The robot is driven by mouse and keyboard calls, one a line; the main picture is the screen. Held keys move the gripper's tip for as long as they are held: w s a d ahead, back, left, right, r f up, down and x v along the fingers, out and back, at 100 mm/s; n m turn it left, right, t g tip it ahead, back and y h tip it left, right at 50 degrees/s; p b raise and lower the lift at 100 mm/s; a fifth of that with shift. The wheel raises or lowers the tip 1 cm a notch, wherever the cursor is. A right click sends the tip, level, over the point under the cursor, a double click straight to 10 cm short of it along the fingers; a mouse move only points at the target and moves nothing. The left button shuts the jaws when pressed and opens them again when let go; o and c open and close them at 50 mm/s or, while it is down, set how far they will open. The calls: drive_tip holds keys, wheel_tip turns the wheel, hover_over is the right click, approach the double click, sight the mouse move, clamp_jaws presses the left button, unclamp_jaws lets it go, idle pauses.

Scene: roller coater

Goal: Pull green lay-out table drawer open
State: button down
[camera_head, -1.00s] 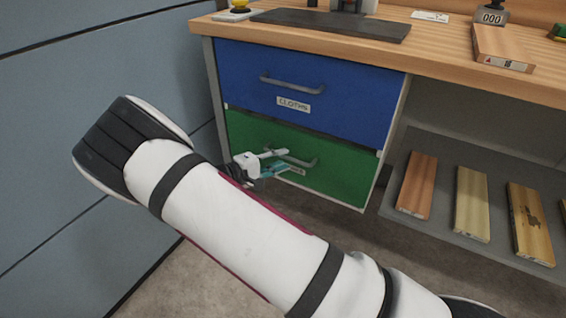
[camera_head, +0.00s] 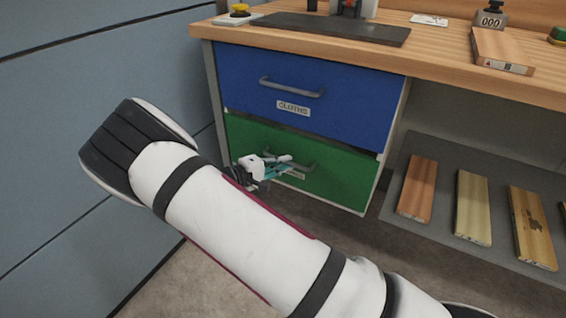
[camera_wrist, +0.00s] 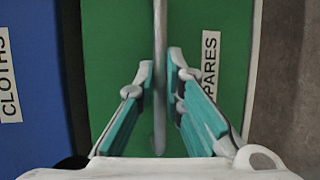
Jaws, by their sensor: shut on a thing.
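The green drawer (camera_head: 340,178) is the lower one under the wooden worktop, with a grey bar handle (camera_head: 306,166) across its front. In the wrist view the green front (camera_wrist: 110,60) carries a label ending in "PARES", and the handle (camera_wrist: 160,25) runs upright through the middle. My gripper (camera_head: 285,166) is at the handle, its teal-and-white fingers (camera_wrist: 161,68) on both sides of the bar and shut on it. The fingers hide part of the handle and label in the head view. The drawer front looks nearly flush, or only slightly out.
The blue drawer (camera_head: 355,105) labelled CLOTHS is shut directly above. A grey shelf (camera_head: 448,240) with several wooden boards is at the right. A blue-grey wall (camera_head: 70,110) stands close at the left. Bare floor (camera_head: 185,275) lies in front of the drawers.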

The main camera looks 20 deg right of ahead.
drive_tip(key=s+a+p, duration=0.3)
drive_tip(key=s+a, duration=1.5)
drive_tip(key=shift+s+a+p, duration=0.3)
drive_tip(key=c, duration=1.7)
unclamp_jaws()
drive_tip(key=shift+a, duration=0.1)
drive_tip(key=v, duration=1.2)
